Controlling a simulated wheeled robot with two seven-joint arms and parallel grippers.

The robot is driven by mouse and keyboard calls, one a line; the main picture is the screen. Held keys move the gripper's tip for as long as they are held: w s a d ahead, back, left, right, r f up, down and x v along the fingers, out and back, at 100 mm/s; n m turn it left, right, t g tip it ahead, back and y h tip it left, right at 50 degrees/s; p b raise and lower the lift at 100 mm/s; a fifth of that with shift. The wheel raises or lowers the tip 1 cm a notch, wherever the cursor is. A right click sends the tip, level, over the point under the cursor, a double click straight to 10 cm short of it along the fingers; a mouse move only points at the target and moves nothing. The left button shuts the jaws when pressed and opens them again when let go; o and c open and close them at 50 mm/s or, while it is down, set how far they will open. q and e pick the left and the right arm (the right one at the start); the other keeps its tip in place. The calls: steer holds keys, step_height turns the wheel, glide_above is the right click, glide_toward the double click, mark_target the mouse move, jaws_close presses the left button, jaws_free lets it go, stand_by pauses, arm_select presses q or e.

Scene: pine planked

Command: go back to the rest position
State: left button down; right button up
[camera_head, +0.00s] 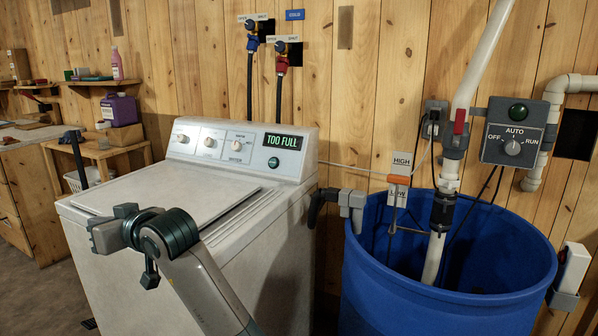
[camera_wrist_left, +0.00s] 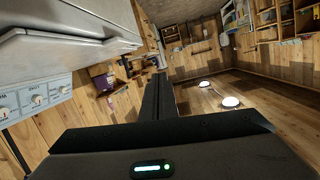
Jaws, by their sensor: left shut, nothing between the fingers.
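My left gripper (camera_head: 100,234) hangs over the front left part of the white washing machine (camera_head: 265,235), in front of the lid in the head view. Its arm rises from the bottom edge, and the gripper points left. In the left wrist view, the dark fingers (camera_wrist_left: 158,95) are together with nothing between them. They point towards open room, with the machine's edge at upper left. I cannot tell how far the gripper is from the lid. My right gripper is in neither view.
A blue tub (camera_head: 400,295) with a pipe stands right of the machine; a grey clamp (camera_head: 352,200) is on its rim. The machine's display (camera_head: 283,141) reads "TOO FULL". A wooden bench (camera_head: 95,150) with a purple jug (camera_head: 120,109) stands at left. The floor beside it looks clear.

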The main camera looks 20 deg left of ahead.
arm_select(q)
steer(key=w+d+f+m+t+h, duration=0.15)
steer(key=d+f+m, duration=0.3)
steer(key=f, duration=0.45)
steer(key=w+d+f+m+t+h, duration=0.1)
steer(key=d+f+m+t+h, duration=0.2)
steer(key=d+f, duration=0.4)
steer(key=w+d+f+m+t+h, duration=0.1)
steer(key=d+f+m+t+h, duration=0.2)
steer(key=f, duration=0.7)
steer(key=s+d+f+m+g+h, duration=0.6)
steer(key=s+d+f+h, duration=0.2)
steer(key=s+d+f, duration=1.45)
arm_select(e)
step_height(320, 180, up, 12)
arm_select(q)
step_height(320, 180, down, 24)
steer(key=d+t+h+p, duration=0.1)
steer(key=d+p, duration=0.1)
steer(key=p, duration=0.7)
steer(key=shift+d+r+m, duration=0.2)
steer(key=shift+m, duration=0.15)
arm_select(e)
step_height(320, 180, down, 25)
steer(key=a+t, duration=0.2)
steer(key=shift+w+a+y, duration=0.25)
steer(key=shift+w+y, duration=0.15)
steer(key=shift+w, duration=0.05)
